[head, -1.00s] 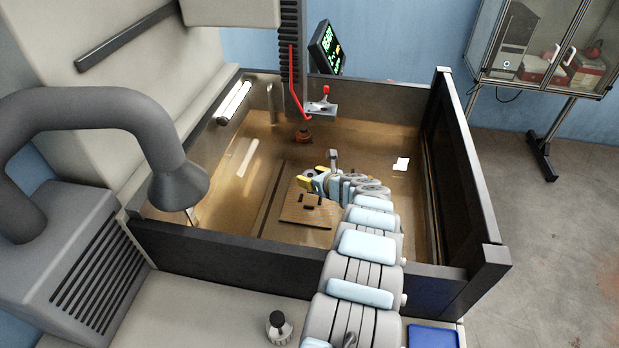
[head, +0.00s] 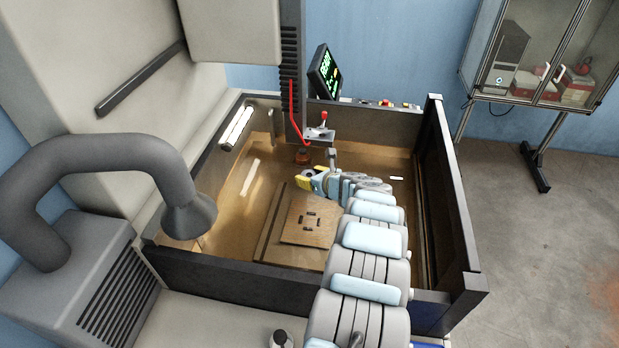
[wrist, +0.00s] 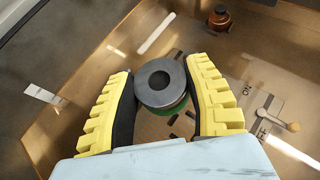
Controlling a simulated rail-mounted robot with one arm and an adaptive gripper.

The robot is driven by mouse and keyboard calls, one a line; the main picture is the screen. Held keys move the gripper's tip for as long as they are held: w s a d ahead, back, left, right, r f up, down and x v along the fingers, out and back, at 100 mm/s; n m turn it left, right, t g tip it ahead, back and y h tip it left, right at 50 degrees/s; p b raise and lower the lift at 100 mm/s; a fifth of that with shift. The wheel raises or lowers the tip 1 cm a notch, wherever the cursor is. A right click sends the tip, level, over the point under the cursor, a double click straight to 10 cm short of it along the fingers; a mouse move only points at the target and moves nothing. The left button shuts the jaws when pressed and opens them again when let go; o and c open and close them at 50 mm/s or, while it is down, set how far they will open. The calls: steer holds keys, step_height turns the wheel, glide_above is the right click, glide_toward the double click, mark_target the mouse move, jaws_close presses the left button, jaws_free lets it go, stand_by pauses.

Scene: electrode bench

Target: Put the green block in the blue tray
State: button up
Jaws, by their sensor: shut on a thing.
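My gripper (head: 312,178) is over the tank, above the square plate. In the wrist view its yellow fingers (wrist: 163,74) are closed on the sides of a round piece. The piece has a dark grey top with a central hole, and the green block (wrist: 172,112) shows as a green edge beneath it. Most of the green part is hidden by the grey top and the fingers. The blue tray (head: 428,346) shows only as a thin strip at the bottom edge of the head view, outside the tank, right of my arm.
The square plate (head: 296,236) with several dark bars lies on the tank floor. The tank's front wall (head: 215,265) and right wall (head: 447,190) stand up as edges. A grey hose nozzle (head: 190,215) hangs at left. A column with a red-handled fixture (head: 320,131) stands behind.

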mark_target(310, 175)
step_height(310, 175, up, 7)
steer(key=p, duration=0.4)
steer(key=shift+f, duration=0.1)
steer(key=shift+d, duration=0.1)
